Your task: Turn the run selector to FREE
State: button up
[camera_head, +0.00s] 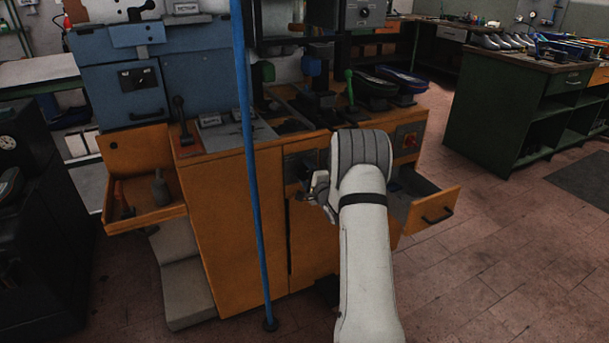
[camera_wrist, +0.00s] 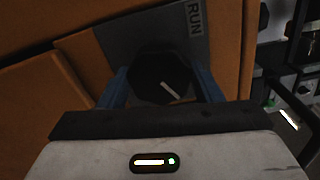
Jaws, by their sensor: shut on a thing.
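The run selector (camera_wrist: 160,80) is a dark round knob with a pale pointer line on a grey plate (camera_wrist: 125,42) lettered "RUN", seen in the wrist view. The pointer slants from upper left to lower right in that view. My gripper (camera_wrist: 162,90) has its two blue fingers on either side of the knob and is shut on it. In the head view my gripper (camera_head: 318,190) is at the orange machine front, and my arm hides most of the selector. No lettering "FREE" is readable.
The orange press cabinet (camera_head: 222,225) fills the middle. An open drawer (camera_head: 438,214) juts out right of my arm. An open bin (camera_head: 150,212) sticks out at left. A blue upright pole (camera_head: 252,160) stands in front of the cabinet. Floor at right is clear.

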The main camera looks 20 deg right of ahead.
jog(key=o, duration=1)
jog(key=shift+c, duration=0.2)
jog(key=s, duration=0.7)
jog(key=shift+s+p, duration=0.35)
jog(key=shift+d, duration=0.1)
